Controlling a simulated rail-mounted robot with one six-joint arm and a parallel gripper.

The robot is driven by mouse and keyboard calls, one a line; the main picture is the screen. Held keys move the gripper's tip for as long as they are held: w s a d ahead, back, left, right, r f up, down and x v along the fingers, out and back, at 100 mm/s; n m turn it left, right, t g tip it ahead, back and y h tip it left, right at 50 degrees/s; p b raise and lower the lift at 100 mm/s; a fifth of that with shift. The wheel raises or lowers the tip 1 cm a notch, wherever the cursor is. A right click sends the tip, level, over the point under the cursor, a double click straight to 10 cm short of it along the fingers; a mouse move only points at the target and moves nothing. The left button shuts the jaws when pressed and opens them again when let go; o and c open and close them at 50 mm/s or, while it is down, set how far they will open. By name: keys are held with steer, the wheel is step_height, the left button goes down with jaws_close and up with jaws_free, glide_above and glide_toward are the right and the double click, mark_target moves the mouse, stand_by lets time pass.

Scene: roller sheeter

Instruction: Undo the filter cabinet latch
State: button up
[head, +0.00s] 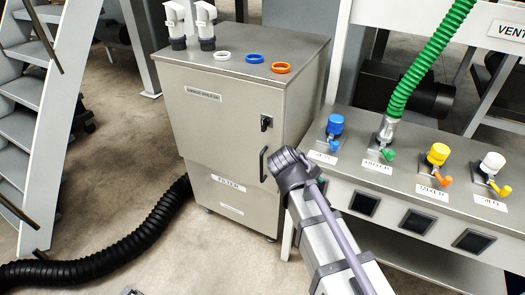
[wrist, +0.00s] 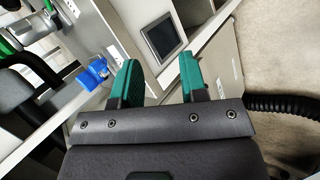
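The grey filter cabinet (head: 215,115) stands left of the bench in the head view, its door shut. Its small black latch (head: 265,123) is on the door's upper right edge, above a black bar handle (head: 263,165). The latch looks closed, but it is too small to be sure. My gripper (wrist: 160,78) shows in the wrist view with two green fingers apart and nothing between them. No latch can be made out in the wrist view.
Coloured rings, including a blue one (head: 255,58), and white fittings are on the cabinet top. A valve bench (head: 350,150) with a green hose (head: 425,60) stands right. A black hose (head: 110,255) crosses the floor left, beside metal stairs (head: 30,130).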

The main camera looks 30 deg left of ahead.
steer(key=w+a+f+n+t+b, duration=0.1)
steer(key=a+f+n+t+b, duration=0.3)
steer(key=a, duration=0.6)
steer(key=n+t+y, duration=0.4)
steer(key=n+t, duration=0.4)
steer(key=n, duration=1.1)
glide_toward(263, 120)
steer(key=shift+h, duration=0.3)
steer(key=w, duration=1)
steer(key=shift+a+r, duration=0.2)
steer(key=c, duration=0.7)
